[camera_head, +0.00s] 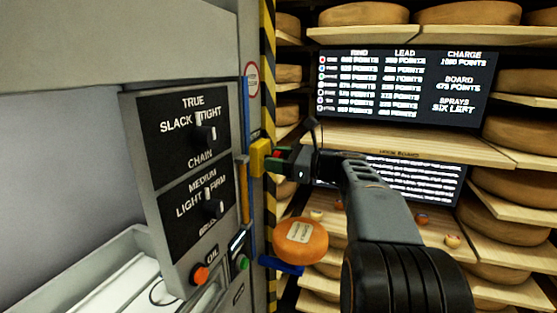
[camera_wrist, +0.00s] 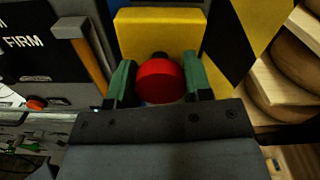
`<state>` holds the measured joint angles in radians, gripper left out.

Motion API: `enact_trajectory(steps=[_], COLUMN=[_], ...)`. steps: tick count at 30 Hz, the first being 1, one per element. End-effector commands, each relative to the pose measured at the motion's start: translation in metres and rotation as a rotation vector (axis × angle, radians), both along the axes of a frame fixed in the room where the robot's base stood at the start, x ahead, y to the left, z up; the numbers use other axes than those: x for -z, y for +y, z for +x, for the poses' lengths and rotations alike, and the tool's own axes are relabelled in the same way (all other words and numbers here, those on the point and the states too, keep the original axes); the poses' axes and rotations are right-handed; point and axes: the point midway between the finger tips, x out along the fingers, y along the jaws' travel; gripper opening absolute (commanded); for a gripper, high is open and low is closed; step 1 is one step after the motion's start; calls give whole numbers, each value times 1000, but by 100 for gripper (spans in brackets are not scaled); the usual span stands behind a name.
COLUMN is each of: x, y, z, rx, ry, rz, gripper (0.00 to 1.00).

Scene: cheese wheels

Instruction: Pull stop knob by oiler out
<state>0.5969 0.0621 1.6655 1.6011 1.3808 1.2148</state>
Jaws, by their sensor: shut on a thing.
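The red stop knob (camera_wrist: 160,82) is round and stands out from a yellow housing (camera_wrist: 160,32). In the head view the yellow housing (camera_head: 260,158) is fixed beside the striped post, and a bit of the red knob (camera_head: 277,154) shows. My gripper (camera_wrist: 160,84) has its green fingers closed on the left and right sides of the knob. In the head view my gripper (camera_head: 281,158) reaches the knob from the right. The knob's shaft is mostly hidden; a dark part shows behind the red head.
Left is a grey control panel (camera_head: 147,190) with chain and brush selectors, an orange button (camera_head: 200,274) by the OIL label and a green button (camera_head: 243,262). An orange cheese (camera_head: 300,240) sits below my gripper. Cheese shelves (camera_head: 398,145) and a screen (camera_head: 405,84) stand behind.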

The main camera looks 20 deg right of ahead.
Motion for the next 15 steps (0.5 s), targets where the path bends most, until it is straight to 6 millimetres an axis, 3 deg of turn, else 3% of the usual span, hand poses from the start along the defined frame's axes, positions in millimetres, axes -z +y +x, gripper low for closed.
enact_trajectory(steps=[4, 15], x=[0, 0], y=[0, -13], z=[0, -13], rx=[0, 0], ry=[0, 0], rz=[0, 0], gripper=[3, 3])
